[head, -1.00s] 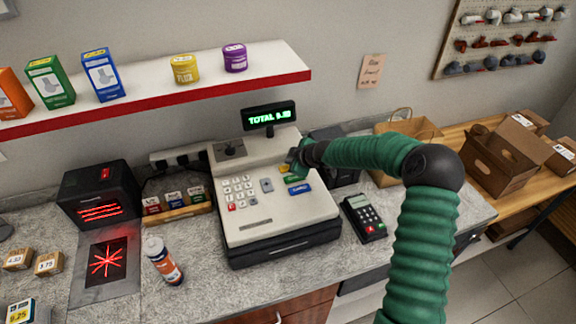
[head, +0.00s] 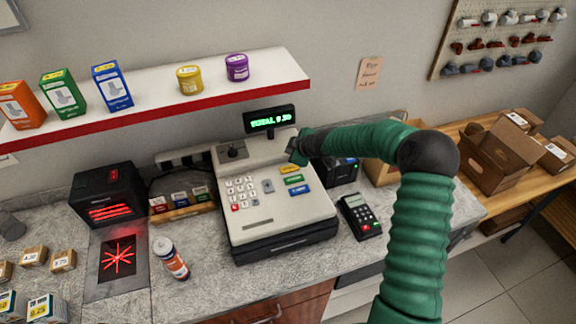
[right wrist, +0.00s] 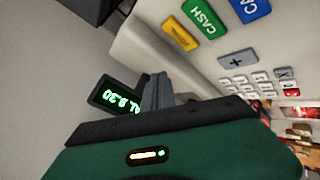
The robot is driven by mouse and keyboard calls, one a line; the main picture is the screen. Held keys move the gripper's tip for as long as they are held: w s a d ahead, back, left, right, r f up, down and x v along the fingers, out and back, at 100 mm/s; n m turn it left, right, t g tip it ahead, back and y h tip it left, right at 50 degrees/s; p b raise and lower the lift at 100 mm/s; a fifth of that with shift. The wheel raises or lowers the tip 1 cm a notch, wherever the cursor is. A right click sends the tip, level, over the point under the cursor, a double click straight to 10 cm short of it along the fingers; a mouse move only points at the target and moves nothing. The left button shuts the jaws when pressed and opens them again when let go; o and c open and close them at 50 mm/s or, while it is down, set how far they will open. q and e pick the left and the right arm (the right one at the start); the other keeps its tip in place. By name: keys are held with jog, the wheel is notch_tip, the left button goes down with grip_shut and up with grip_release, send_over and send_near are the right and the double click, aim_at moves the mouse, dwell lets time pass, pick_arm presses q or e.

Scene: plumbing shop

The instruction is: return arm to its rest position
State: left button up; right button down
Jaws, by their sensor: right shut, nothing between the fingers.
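My right arm, green and ribbed with a dark elbow, comes up from the lower right in the head view and reaches left over the counter. Its gripper (head: 297,152) is shut and empty, above the upper right part of the white cash register (head: 262,222). The gripper also shows in the right wrist view (right wrist: 157,92), close to the register's keys, with the yellow, green and blue buttons beyond it. The register's display (head: 269,119) is lit green and reads a total of about 9.30. My left gripper is out of view.
A card terminal (head: 360,215) lies right of the register. A bottle (head: 171,258) stands left of it, beside the red-lit scanner plate (head: 117,257). A shelf (head: 200,98) with boxes and jars runs above. Cardboard boxes (head: 495,160) stand on the wooden bench at right.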

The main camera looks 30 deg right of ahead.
dwell(0.5)
